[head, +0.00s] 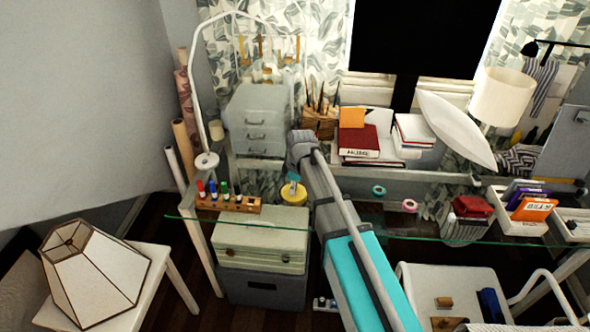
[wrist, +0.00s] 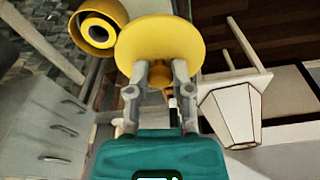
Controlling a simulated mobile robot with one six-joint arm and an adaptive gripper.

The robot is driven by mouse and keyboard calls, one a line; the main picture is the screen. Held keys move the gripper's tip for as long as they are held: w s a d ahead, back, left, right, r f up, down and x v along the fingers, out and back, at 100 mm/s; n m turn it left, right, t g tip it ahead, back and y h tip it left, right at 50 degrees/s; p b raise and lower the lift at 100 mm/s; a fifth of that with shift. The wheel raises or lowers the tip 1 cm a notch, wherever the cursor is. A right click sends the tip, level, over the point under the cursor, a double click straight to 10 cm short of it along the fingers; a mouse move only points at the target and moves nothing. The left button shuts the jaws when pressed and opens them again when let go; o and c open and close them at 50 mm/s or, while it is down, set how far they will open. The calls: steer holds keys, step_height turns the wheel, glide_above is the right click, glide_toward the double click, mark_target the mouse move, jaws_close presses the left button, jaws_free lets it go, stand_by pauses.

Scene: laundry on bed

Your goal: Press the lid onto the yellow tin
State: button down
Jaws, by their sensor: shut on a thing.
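In the wrist view my gripper (wrist: 160,75) is shut on the knob of the yellow lid (wrist: 160,45), a round disc beyond the fingertips. The yellow tin (wrist: 97,30) is at the upper left of that view, a round tin with its end facing the camera. The lid's edge overlaps the tin's edge in the picture; I cannot tell whether they touch. In the head view my gripper (head: 292,183) is small, with the yellow lid (head: 294,195) below it. The tin is not clearly seen there, probably hidden by my arm.
A wooden rack of markers (head: 228,203) stands left of the lid on the glass shelf (head: 350,228). Tape rolls (head: 379,190) and a red box in a wire basket (head: 470,208) lie to the right. Grey drawers (head: 257,120) and books (head: 360,140) stand behind.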

steer(key=w, duration=0.9)
steer(key=shift+w+d+f, duration=0.15)
steer(key=shift+w+f, duration=0.05)
steer(key=shift+f+b, duration=0.2)
steer(key=shift+b, duration=0.15)
steer(key=shift+f+b, duration=3)
steer(key=shift+f, duration=0.15)
steer(key=shift+c, duration=2.2)
jaws_free()
steer(key=shift+o, duration=0.2)
